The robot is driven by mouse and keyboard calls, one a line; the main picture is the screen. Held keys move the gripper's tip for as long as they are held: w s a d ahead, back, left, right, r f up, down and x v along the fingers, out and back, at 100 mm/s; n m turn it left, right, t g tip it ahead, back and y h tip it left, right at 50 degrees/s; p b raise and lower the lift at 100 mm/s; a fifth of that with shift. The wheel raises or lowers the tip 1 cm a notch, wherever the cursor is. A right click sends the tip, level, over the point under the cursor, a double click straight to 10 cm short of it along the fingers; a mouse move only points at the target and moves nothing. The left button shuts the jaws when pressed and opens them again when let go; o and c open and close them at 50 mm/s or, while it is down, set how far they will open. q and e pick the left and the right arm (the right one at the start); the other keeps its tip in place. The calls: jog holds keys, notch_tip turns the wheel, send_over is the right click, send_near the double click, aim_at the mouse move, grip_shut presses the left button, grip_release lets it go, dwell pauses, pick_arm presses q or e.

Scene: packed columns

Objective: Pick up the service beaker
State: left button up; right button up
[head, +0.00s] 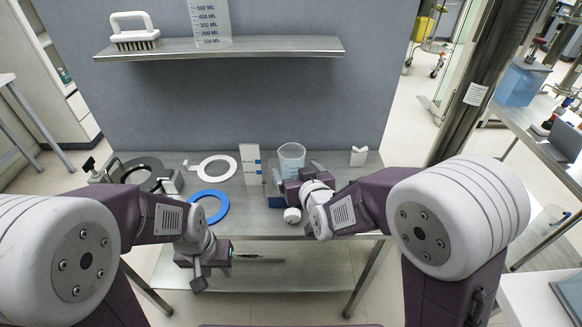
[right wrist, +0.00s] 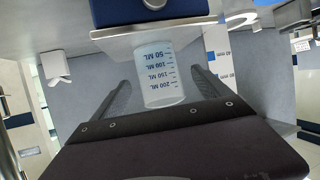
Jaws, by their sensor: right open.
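A small translucent beaker (head: 291,158) with ML markings stands on a metal-topped blue block (head: 277,202) on the table. In the right wrist view the beaker (right wrist: 157,76) appears upside down because of the camera's angle. My right gripper (head: 294,173) is open, with one dark finger on each side of the beaker; in the wrist view gaps show between the fingers and its walls. My left gripper (head: 212,262) hangs low at the table's front edge, away from the beaker; its jaw state is unclear.
A larger graduated beaker (head: 208,22) and a brush (head: 134,33) stand on the wall shelf (head: 270,47). A white ring (head: 214,168), blue ring (head: 209,206) and dark round fixture (head: 146,172) lie left. A white marked block (head: 251,164) stands close beside the beaker.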

aim_at(295, 170)
jog(key=w, duration=0.1)
jog(key=w+f, duration=0.1)
jog(key=shift+w+f, duration=0.2)
jog(key=shift+w, duration=0.1)
jog(key=shift+w+a, duration=0.4)
jog(key=x, duration=0.4)
jog(key=shift+w, duration=0.25)
jog(key=shift+s, duration=0.1)
jog(key=shift+s+r, duration=0.1)
jog(key=c, duration=1.6)
